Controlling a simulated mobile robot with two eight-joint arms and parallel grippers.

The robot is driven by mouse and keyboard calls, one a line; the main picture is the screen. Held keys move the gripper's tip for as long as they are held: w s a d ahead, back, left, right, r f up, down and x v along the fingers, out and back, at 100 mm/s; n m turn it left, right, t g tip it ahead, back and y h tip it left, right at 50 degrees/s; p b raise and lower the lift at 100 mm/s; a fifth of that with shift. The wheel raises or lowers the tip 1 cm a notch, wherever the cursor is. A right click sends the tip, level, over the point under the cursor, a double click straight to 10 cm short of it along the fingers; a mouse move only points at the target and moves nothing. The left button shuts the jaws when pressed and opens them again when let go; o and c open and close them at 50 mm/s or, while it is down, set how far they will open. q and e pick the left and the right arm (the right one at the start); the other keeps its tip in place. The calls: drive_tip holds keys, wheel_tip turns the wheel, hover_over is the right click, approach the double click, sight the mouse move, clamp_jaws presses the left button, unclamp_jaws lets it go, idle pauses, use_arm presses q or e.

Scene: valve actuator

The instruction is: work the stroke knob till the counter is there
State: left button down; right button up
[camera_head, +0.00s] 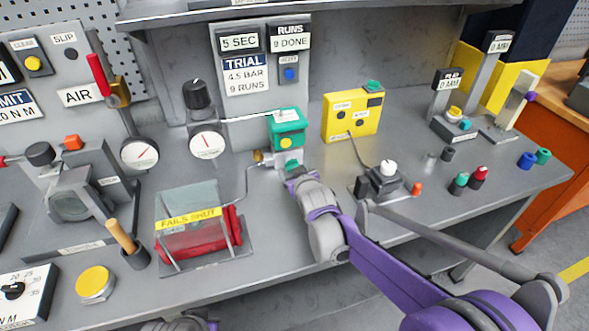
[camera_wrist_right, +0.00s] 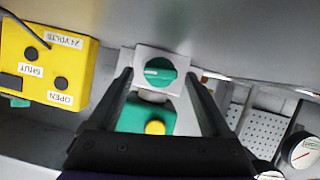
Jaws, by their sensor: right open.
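A green round knob (camera_wrist_right: 157,72) with a white pointer line sits on a pale plate in the right wrist view. No readable label marks it as the stroke knob. Just beside it is a green block (camera_wrist_right: 145,117) with a yellow button; this block (camera_head: 286,135) also shows in the head view. My right gripper (camera_wrist_right: 160,78) is open, its fingers on either side of the green knob, with no clear contact. In the head view my right gripper (camera_head: 294,172) is in front of the block. The counter (camera_head: 290,42) reads "RUNS 9 DONE". The trial card (camera_head: 246,76) reads "4.5 BAR 9 RUNS".
A yellow box (camera_head: 352,114) stands right of the green block. A black knob (camera_head: 196,94) stands above a gauge (camera_head: 207,144) on the left. A red part under a clear cover (camera_head: 190,195) marked "FAILS SHUT" is at front left. A grey switch block (camera_head: 385,180) stands right of my gripper.

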clamp_jaws()
drive_tip(key=shift+d+f+m+b, duration=0.15)
drive_tip(key=shift+m+b, duration=0.15)
drive_tip(key=shift+b, duration=0.2)
drive_tip(key=shift+m+y+b, duration=0.3)
drive_tip(key=shift+m+y, duration=0.1)
drive_tip(key=shift+y, duration=0.1)
unclamp_jaws()
drive_tip(key=shift+r, duration=0.2)
